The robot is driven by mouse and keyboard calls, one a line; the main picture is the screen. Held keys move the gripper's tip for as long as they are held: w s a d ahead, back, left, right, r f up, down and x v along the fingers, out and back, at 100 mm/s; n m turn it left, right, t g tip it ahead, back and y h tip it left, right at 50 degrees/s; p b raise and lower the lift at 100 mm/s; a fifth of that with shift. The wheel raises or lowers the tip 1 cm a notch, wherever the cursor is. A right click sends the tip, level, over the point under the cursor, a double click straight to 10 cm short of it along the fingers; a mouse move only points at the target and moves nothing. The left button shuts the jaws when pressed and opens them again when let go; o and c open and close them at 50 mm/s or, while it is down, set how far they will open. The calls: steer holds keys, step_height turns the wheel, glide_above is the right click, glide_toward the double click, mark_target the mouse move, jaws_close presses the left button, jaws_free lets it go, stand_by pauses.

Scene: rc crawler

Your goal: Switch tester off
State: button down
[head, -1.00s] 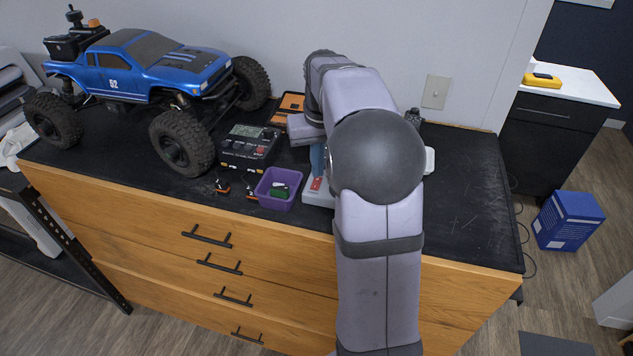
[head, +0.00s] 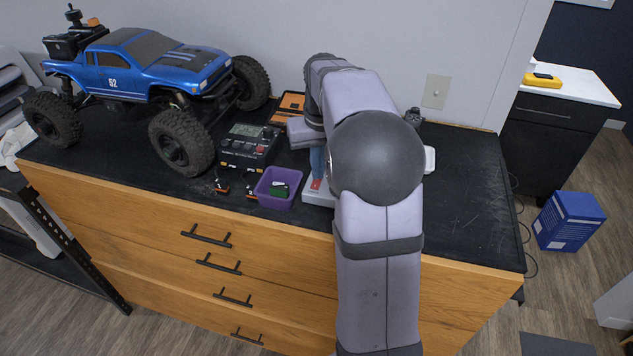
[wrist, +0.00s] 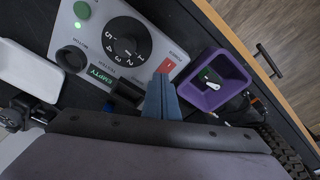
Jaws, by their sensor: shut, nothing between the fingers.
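The tester is a light grey box with a numbered black dial, a green round piece and a green "EMPTY" label, in the wrist view (wrist: 142,48). Its red power switch (wrist: 166,66) is at the edge nearest the purple bin. In the head view, the tester (head: 318,199) is mostly hidden behind my arm, with the red switch (head: 316,184) showing. My gripper (wrist: 161,78) is shut and empty, its blue fingertips at the red switch. The fingertips also show in the head view (head: 317,172). I cannot tell whether they touch the switch or which way it is tipped.
A purple bin (head: 265,193) with small green and white parts stands close beside the tester. A black charger (head: 247,152) and a blue RC truck (head: 150,65) stand to the left. A white dish (wrist: 31,78) lies on the tester's other side. The dresser top (head: 470,190) is clear at right.

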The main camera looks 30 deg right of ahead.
steer(key=shift+f, duration=0.15)
step_height(320, 180, up, 7)
steer(key=p, duration=0.6)
steer(key=shift+p, duration=0.3)
stand_by(0.5)
steer(key=shift+n+g, duration=0.4)
steer(key=shift+n, duration=0.3)
steer(key=s+a+f, duration=0.2)
steer(key=a, duration=0.1)
steer(key=s+a+f, duration=0.2)
steer(key=s+a, duration=0.1)
steer(key=s+a+f+b, duration=0.1)
steer(key=s+a+f, duration=0.1)
steer(key=a, duration=0.1)
steer(key=shift+s+a, duration=0.4)
steer(key=s+a+f, duration=0.3)
steer(key=s+f, duration=0.1)
steer(key=s, duration=0.3)
steer(key=s+a+f+n+g, duration=0.1)
steer(key=s+a+f, duration=0.3)
steer(key=s, duration=0.3)
steer(key=shift+s+n+b, duration=0.15)
steer(key=shift+n+b, duration=0.15)
steer(key=shift+b, duration=0.05)
steer(key=shift+a, duration=0.1)
